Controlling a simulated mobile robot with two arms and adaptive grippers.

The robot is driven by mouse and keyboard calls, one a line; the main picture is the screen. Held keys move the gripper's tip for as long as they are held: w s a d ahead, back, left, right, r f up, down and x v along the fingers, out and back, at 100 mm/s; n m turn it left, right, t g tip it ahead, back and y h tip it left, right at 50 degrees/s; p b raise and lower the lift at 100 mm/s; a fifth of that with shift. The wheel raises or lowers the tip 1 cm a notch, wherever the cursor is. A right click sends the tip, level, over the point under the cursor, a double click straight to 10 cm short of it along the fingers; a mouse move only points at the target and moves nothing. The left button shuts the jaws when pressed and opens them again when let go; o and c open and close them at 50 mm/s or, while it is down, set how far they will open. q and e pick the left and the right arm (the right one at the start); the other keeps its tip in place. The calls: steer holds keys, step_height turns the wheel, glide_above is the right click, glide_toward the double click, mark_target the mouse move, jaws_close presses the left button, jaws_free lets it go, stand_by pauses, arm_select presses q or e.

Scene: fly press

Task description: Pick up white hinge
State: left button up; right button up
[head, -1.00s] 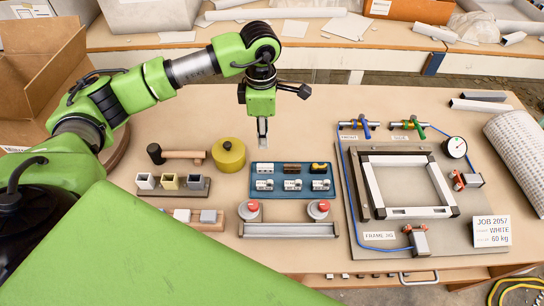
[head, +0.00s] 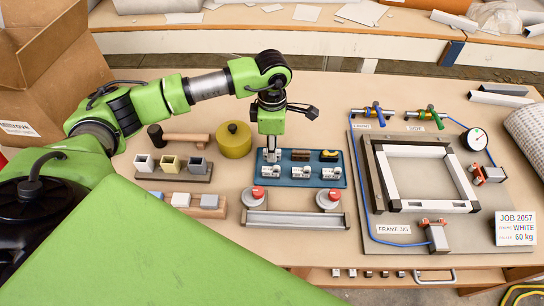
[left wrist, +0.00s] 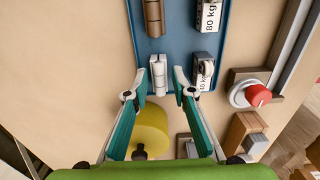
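The white hinge (left wrist: 158,74) lies in the blue tray (left wrist: 184,36), between the fingertips of my left gripper (left wrist: 159,80). The fingers are apart, one on each side of it; I cannot tell whether they touch it. In the head view my left gripper (head: 272,155) points straight down over the back left slot of the tray (head: 336,184) and largely hides the white hinge. A brown hinge (head: 300,155) and a yellow-and-black one (head: 329,156) share its row. My right gripper is not in view.
Labelled metal rollers (head: 300,172) fill the tray's front row. A yellow round pot (head: 234,142) stands close left of the tray, and a hammer (head: 185,137) lies beyond it. Red-knobbed clamps (head: 328,199) stand in front. The frame jig (head: 372,231) is at right.

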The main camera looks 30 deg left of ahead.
arm_select(q)
steer(key=shift+f, duration=0.7)
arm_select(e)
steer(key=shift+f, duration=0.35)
arm_select(q)
steer(key=shift+r, duration=0.1)
jaws_close()
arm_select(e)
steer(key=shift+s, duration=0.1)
